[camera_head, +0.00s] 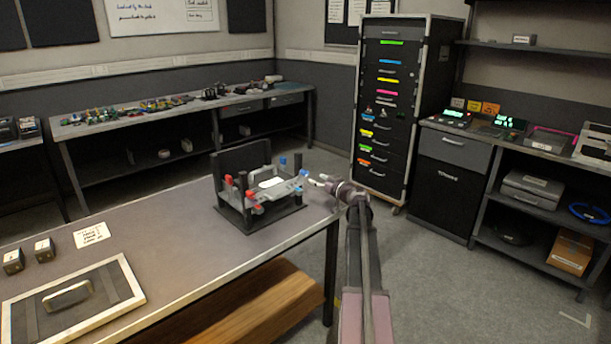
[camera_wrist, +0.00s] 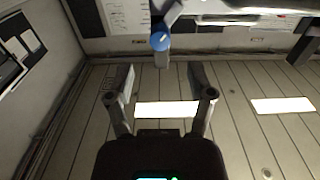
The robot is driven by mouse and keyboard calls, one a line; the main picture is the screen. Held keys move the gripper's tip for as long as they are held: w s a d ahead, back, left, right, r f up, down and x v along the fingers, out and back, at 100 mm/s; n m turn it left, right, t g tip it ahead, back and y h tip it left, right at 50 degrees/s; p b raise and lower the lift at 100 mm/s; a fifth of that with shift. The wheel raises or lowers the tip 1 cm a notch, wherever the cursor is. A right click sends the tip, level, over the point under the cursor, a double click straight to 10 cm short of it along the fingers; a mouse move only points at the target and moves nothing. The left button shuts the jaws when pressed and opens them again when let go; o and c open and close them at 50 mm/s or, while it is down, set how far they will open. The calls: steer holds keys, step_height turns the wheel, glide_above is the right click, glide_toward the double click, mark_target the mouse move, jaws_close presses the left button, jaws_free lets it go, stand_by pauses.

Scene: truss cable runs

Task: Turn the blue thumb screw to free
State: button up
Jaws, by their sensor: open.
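A dark fixture (camera_head: 262,212) with an upright back plate stands at the right end of the workbench, carrying several red and blue knobs. The blue thumb screw (camera_head: 304,173) is on its right side, close to my gripper (camera_head: 318,182). In the wrist view the round blue head of the screw (camera_wrist: 160,41) shows above and between my fingertips, with a pale mark across it. My gripper (camera_wrist: 160,82) is open and empty, its two fingers apart on either side below the screw. I see no contact. Another blue knob (camera_head: 283,161) stands further left on the fixture.
The workbench (camera_head: 165,220) carries a framed panel with a handle (camera_head: 72,297), two small dark blocks and a paper card (camera_head: 91,235) at the left. Bare bench lies between them and the fixture. A tall drawer cabinet (camera_head: 385,155) stands behind, beyond open floor.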

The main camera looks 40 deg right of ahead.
mark_target(307, 173)
steer(key=w, duration=0.6)
steer(key=shift+w+a, duration=0.25)
